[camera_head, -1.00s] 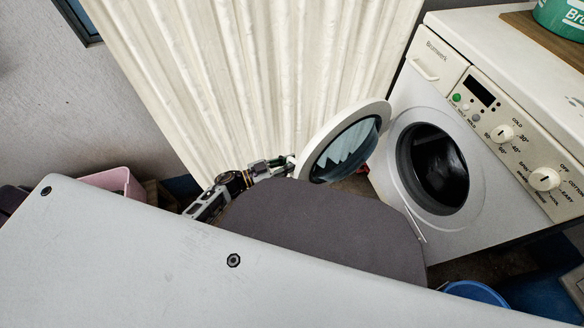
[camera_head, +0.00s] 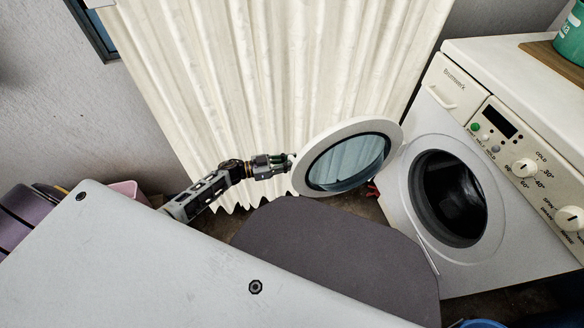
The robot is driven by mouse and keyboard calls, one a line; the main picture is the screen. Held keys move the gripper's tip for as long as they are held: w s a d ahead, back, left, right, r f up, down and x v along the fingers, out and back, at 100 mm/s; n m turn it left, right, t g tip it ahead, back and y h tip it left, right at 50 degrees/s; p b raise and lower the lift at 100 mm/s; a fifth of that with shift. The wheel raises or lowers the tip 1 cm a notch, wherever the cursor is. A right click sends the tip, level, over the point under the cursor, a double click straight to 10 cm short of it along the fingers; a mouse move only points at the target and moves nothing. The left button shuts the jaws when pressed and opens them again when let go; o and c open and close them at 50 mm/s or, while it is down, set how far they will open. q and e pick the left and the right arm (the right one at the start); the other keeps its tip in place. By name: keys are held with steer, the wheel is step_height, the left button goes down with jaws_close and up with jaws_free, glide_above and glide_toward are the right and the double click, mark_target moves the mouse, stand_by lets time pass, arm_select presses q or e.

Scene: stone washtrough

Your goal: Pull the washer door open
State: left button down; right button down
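The washer (camera_head: 408,199) stands at the right with its round drum opening (camera_head: 455,198) uncovered and dark inside. The washer door (camera_head: 383,128), a white ring around a glass pane, stands swung wide open to the left of the opening. My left gripper (camera_head: 285,163) is at the door's far left edge, its fingertips at or very near the rim. The fingertips are too small to tell whether they are shut on the rim. My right gripper is not in view.
A pale pleated curtain (camera_head: 280,70) hangs behind the door and my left arm. A green container (camera_head: 570,42) stands on a wooden board (camera_head: 558,55) on top of the washer. A pink bin (camera_head: 128,190) is at the left. A blue tub (camera_head: 482,323) shows at the bottom edge.

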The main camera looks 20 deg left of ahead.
arm_select(q)
steer(key=c, duration=1.7)
jaws_free()
steer(key=shift+a, duration=0.1)
steer(key=shift+v, duration=5.95)
steer(key=shift+s, duration=0.1)
